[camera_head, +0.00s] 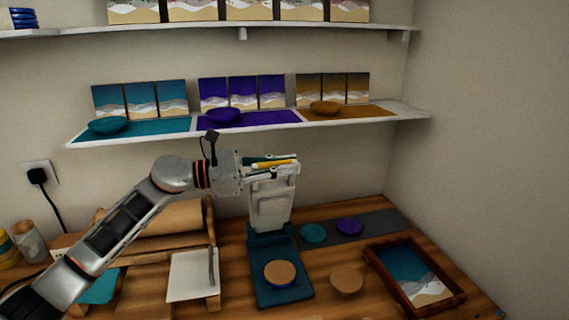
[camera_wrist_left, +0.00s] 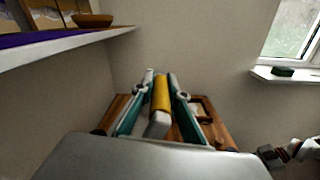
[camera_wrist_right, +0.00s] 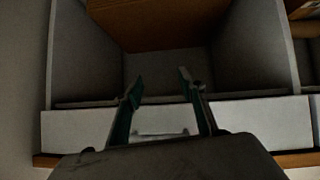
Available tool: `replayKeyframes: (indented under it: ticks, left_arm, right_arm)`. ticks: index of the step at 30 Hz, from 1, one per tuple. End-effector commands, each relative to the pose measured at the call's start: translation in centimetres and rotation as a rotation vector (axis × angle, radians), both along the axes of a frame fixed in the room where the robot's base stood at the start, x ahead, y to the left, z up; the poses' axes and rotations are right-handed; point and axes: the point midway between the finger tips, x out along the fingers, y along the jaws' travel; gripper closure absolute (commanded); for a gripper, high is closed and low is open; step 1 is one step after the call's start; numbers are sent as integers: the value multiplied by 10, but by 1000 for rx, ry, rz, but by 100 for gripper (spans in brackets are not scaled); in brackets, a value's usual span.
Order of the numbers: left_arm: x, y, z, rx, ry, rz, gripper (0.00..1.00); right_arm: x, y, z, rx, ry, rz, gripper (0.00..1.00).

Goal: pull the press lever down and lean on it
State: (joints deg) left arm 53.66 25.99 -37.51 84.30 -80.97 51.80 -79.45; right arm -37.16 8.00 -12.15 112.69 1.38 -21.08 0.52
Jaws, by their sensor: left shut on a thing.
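The press (camera_head: 270,207) stands at the back of the wooden bench, with a pale body and a dark teal base (camera_head: 264,292). Its yellow lever (camera_head: 272,164) is at the top, lying about level. My left gripper (camera_head: 288,165) reaches in from the left and is shut on the lever. In the left wrist view the yellow lever (camera_wrist_left: 161,95) lies between the two fingers. A round wooden-topped disc (camera_head: 280,272) with a blue rim sits on the press base, below the head and clear of it. My right gripper (camera_wrist_right: 160,85) is open and empty, seen only in the right wrist view.
A wooden disc (camera_head: 346,279) and a framed beach tray (camera_head: 386,283) lie right of the press. Teal (camera_head: 312,233) and purple (camera_head: 348,226) discs lie on a grey mat. A shelf (camera_head: 240,128) with bowls hangs above. A grey open compartment (camera_wrist_right: 165,70) faces my right gripper.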

Motion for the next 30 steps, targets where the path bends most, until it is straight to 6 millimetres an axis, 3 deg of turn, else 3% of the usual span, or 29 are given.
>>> replayKeyframes:
  ticks: [12, 18, 30]
  left_arm:
    - [-63, -20, -45, 84, -251, -5, 100]
    - [-90, -29, -69, 127, -386, -3, 100]
    - [-116, -38, -98, 143, -436, -2, 100]
  right_arm:
    - [-6, -4, -32, -26, 21, 5, 60]
    - [2, -10, -33, -40, 1, 3, 60]
    - [10, -11, -31, -48, -16, 4, 60]
